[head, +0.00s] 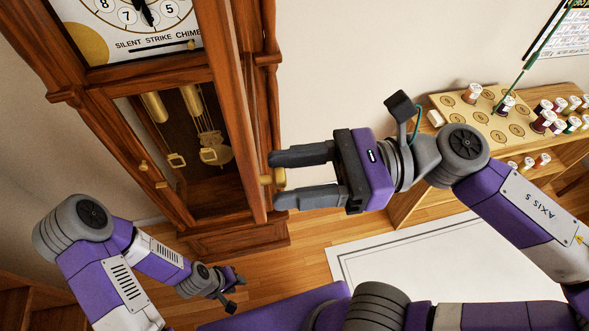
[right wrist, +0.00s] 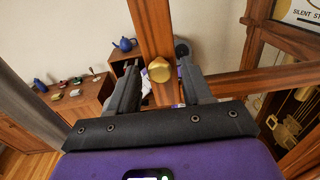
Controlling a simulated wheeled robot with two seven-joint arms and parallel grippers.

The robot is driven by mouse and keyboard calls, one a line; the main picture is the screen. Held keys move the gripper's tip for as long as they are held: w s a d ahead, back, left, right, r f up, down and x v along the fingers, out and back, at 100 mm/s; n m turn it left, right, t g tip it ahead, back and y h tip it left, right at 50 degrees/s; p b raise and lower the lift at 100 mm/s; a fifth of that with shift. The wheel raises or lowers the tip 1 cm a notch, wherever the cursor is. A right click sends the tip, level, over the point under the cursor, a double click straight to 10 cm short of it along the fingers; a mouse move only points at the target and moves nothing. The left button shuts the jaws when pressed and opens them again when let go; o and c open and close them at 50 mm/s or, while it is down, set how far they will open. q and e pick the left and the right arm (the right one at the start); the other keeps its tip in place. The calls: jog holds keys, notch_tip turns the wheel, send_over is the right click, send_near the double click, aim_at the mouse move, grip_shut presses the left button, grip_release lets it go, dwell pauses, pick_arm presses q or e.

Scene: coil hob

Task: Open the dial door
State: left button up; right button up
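The tall wooden clock has a white dial (head: 125,25) at the upper left of the head view. A wooden door stile (head: 228,90) runs down in front of the case's right side; it also shows in the right wrist view (right wrist: 150,25). The stile stands out from the case, so the door looks ajar; how far I cannot tell. A brass knob (head: 272,180) on it lies between the fingers of my right gripper (head: 280,178). In the right wrist view the knob (right wrist: 159,70) has gaps on both sides, so the gripper is open around it. My left gripper (head: 235,293) is low, away from the clock, fingers apart.
Brass weights and a pendulum (head: 212,145) hang in the clock's lower case. A wooden shelf with a spool board (head: 480,118) stands at right by the wall. A pale rug (head: 440,260) lies on the floor. A side cabinet (right wrist: 75,105) shows in the right wrist view.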

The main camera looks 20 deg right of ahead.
jog(key=s+d, duration=0.1)
jog(key=d, duration=0.6)
jog(key=shift+s+d+b, duration=0.15)
jog(key=shift+d+b, duration=0.1)
jog(key=shift+b, duration=0.1)
dwell(0.4)
